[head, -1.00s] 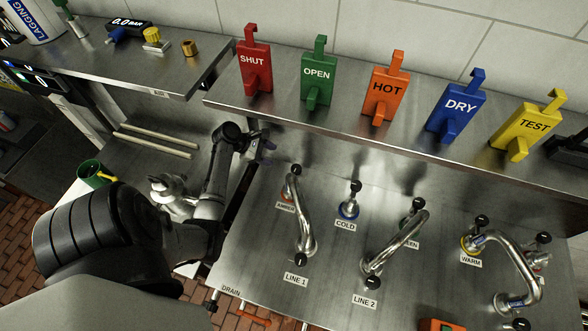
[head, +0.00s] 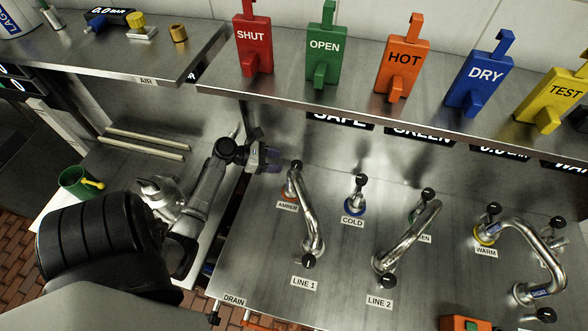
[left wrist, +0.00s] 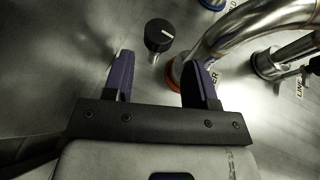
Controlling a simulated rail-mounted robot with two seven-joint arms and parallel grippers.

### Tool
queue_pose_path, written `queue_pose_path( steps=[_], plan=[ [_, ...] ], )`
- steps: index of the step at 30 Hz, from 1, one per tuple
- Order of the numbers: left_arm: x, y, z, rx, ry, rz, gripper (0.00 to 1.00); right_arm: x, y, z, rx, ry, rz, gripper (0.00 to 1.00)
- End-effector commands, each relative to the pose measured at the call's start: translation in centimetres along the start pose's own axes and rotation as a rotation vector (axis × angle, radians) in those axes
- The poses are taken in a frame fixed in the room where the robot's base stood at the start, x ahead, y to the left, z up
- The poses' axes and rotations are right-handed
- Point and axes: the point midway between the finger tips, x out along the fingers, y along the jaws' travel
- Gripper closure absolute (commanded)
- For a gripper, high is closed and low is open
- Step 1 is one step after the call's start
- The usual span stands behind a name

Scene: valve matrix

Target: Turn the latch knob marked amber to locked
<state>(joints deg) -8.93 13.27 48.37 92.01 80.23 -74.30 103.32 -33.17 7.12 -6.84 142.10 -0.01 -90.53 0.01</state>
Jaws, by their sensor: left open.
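The amber latch knob (head: 296,165) is a black round knob near the left end of the steel panel, above the "AMBER" label (head: 288,205) and a bent pipe. In the left wrist view the knob (left wrist: 159,36) has a white line on its top and stands just beyond the fingertips, roughly between them. My left gripper (head: 268,158) is open and empty, just left of the knob in the head view. Its two purple fingers also show in the left wrist view (left wrist: 158,68), apart, not visibly touching the knob. My right gripper is not in view.
The bent pipe (left wrist: 225,40) rises close to the right finger in the wrist view. More knobs stand to the right: cold (head: 361,180), green (head: 428,194), warm (head: 493,209). A steel shelf (head: 330,95) with coloured signs overhangs behind. A green mug (head: 76,184) sits at left.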

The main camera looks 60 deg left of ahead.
Motion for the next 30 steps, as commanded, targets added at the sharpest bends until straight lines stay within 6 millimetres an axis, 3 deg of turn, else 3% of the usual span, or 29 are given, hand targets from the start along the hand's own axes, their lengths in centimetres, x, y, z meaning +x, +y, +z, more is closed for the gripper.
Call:
queue_pose_path(
  steps=[1,3,12,30],
  plan=[
    [1.3,0.0,-0.6,0.004,-0.003,0.0,0.48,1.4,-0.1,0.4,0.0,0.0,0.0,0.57],
    [2.4,0.0,-0.5,0.003,-0.002,-0.001,0.48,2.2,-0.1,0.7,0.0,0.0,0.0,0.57],
    [5.7,0.0,-0.3,0.002,0.0,0.001,0.48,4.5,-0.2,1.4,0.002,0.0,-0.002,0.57],
    [6.9,0.0,0.0,0.001,0.001,0.0,0.49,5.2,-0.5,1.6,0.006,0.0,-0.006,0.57]
  ],
)
